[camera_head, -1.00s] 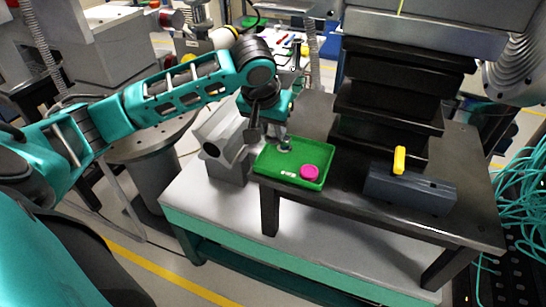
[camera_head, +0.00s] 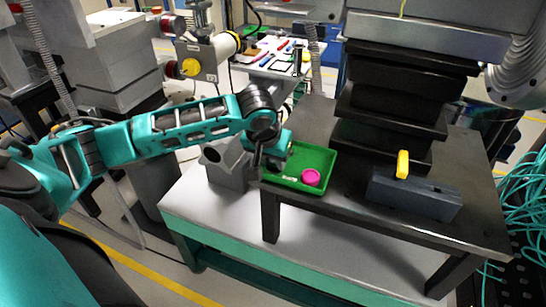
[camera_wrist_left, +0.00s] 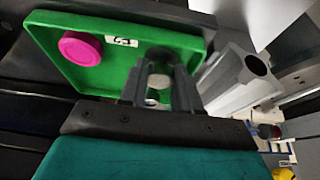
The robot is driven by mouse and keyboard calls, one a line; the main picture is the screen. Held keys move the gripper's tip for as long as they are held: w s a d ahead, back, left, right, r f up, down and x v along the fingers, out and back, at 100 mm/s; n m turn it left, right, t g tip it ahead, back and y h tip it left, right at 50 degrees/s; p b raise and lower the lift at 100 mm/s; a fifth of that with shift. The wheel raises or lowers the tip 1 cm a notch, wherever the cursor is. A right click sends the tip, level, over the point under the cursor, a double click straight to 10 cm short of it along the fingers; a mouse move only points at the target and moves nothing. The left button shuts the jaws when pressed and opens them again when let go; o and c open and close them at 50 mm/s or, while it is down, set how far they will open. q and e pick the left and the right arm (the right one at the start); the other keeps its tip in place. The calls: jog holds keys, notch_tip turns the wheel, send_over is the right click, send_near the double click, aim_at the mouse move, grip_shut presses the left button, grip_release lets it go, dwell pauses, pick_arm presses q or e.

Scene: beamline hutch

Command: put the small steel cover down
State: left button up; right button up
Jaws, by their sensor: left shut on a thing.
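My left gripper (camera_head: 272,165) is low over the left part of a green tray (camera_head: 318,153), and my wrist hides much of that side. In the left wrist view the gripper (camera_wrist_left: 158,92) is shut on the small steel cover (camera_wrist_left: 159,81), a small grey piece between its fingers. The fingers are in front of the tray floor (camera_wrist_left: 115,62). I cannot tell whether the cover touches the floor. In the head view the cover is hidden. My right gripper is not in view.
A magenta round piece (camera_head: 311,177) sits in the tray's near right corner. A grey metal block with a bore (camera_head: 228,162) stands left of the tray. A dark block (camera_head: 412,193) with a yellow piece (camera_head: 402,164) is to the right on the black table (camera_head: 345,200).

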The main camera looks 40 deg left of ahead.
pick_arm(q)
jog(key=o, duration=0.8)
jog(key=shift+c, duration=0.2)
jog(key=shift+r, duration=0.1)
jog(key=p+v, duration=0.2)
jog(key=v, duration=1)
